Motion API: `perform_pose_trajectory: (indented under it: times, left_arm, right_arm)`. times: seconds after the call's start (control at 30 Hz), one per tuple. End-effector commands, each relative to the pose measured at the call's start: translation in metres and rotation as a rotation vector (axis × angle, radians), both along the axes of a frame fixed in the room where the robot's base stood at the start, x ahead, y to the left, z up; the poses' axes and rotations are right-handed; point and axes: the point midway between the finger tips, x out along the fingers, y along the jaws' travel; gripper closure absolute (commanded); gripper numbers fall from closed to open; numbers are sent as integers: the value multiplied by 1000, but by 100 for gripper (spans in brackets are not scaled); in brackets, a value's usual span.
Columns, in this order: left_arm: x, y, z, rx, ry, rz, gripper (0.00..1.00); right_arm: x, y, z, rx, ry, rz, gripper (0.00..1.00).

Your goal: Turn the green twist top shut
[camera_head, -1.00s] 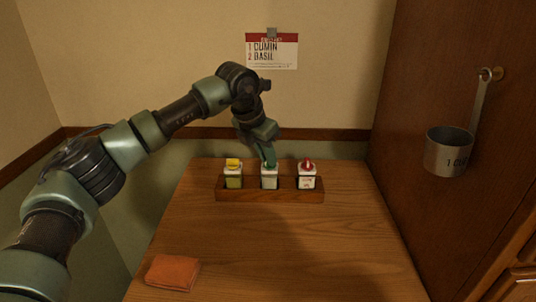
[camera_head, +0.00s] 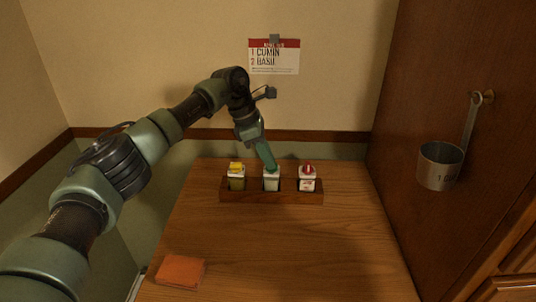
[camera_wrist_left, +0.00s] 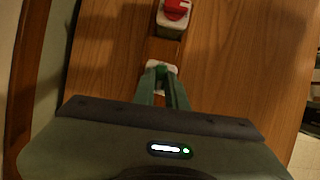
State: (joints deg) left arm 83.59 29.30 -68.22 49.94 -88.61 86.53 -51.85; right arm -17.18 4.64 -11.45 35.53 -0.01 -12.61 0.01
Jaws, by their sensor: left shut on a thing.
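Three small jars stand in a wooden rack (camera_head: 272,198) on the table. The middle jar (camera_head: 271,184) is the one with the green twist top (camera_head: 271,169), which is largely covered by my fingers of similar colour. My left gripper (camera_head: 270,164) reaches down from above and is shut on the green top. In the left wrist view my two green fingers (camera_wrist_left: 161,74) close over the white upper part of the middle jar (camera_wrist_left: 161,64); the top itself is hard to make out there. I cannot tell how far it is turned. My right gripper is out of view.
A yellow-topped jar (camera_head: 237,176) stands left of the middle jar and a red-topped jar (camera_head: 307,177) right of it, both close. A metal cup (camera_head: 440,167) hangs at right. A card (camera_head: 274,58) is on the wall.

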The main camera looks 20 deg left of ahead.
Motion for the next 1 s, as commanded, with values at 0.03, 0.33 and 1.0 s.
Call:
perform_pose_trajectory:
  times: [0.03,0.33,1.0]
  left_arm:
    - [1,0,2,0,-1,-15,100]
    - [1,0,0,1,-1,-66,100]
    - [1,0,0,1,0,-67,65]
  right_arm:
    - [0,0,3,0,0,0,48]
    - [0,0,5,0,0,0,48]
    - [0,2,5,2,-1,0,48]
